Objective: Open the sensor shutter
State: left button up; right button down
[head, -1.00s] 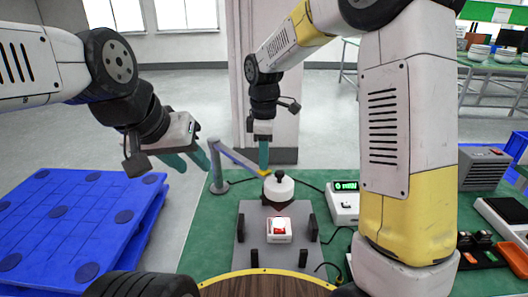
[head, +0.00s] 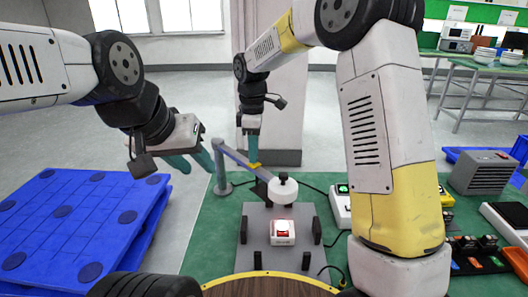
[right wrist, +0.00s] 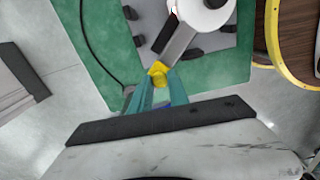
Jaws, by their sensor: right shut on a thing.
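The sensor is a round white head with a dark knob (head: 283,189), above a grey plate; it also shows at the top of the right wrist view (right wrist: 205,12). A dark grey shutter lever ends in a yellow tab (head: 253,165). In the right wrist view the lever (right wrist: 178,45) runs from the yellow tab (right wrist: 158,71) to the white head. My right gripper (head: 252,158) points down and is shut on the yellow tab; its teal fingers (right wrist: 160,88) meet there. My left gripper (head: 190,162) is open and empty, left of the grey post.
A grey post with a slanting arm (head: 222,175) stands behind the sensor. A white block with a red mark (head: 282,233) sits on the grey plate (head: 262,255) between dark pegs. A meter box (head: 341,207) is at right. A blue pallet (head: 70,225) is at left.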

jog(key=shift+w+a+r, duration=0.1)
jog(key=shift+w+a, duration=0.1)
jog(key=shift+w, duration=0.05)
jog(key=c, duration=1.3)
grip_release()
jog(key=shift+o, duration=0.2)
notch_tip(320, 180, up, 7)
jog(key=shift+r, duration=0.35)
